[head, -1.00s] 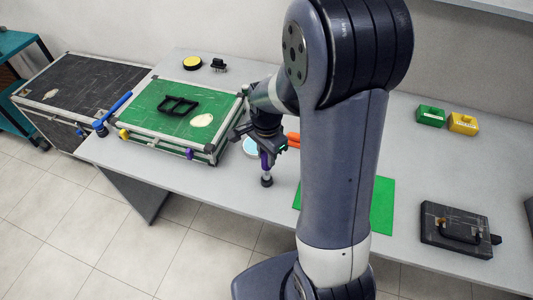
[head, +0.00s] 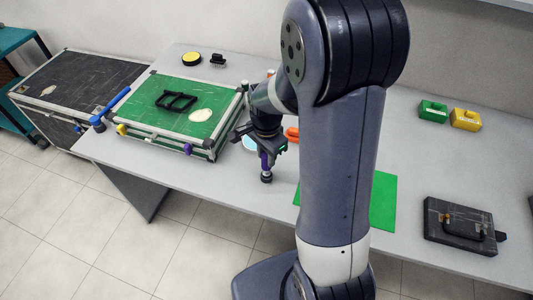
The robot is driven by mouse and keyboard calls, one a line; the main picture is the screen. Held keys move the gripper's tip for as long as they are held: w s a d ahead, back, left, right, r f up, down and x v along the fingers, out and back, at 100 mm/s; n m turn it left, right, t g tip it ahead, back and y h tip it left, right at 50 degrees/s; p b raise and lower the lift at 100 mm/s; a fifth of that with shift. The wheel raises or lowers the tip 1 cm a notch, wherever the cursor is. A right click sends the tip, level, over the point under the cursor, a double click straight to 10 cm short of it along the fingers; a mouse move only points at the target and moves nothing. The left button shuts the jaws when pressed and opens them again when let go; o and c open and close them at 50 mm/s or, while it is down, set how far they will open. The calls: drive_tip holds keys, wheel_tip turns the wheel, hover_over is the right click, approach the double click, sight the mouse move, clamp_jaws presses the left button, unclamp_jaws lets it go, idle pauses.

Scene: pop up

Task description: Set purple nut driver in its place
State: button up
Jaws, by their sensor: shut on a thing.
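My gripper (head: 264,150) is left of the middle in the head view, pointing down over the front part of the table. It is shut on the purple nut driver (head: 265,162). The driver hangs upright, its dark end down, close to the table top near the front edge. I cannot tell whether its lower end touches the table. A green mat (head: 382,205) lies to the right, partly hidden behind my arm.
A green-topped case (head: 160,92) with a black frame (head: 177,101) on it stands left of my gripper. A blue-handled tool (head: 112,107) lies at its left. A black case (head: 459,225) and green (head: 433,111) and yellow (head: 466,119) boxes stand at the right.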

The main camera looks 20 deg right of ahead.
drive_tip(key=shift+f, duration=0.25)
drive_tip(key=o, duration=1)
drive_tip(key=shift+o, duration=0.2)
wheel_tip(320, 180, up, 11)
drive_tip(key=shift+f, duration=0.1)
wheel_tip(320, 180, down, 10)
drive_tip(key=shift+f, duration=0.25)
drive_tip(key=shift+r+p, duration=0.35)
drive_tip(key=shift+r, duration=0.05)
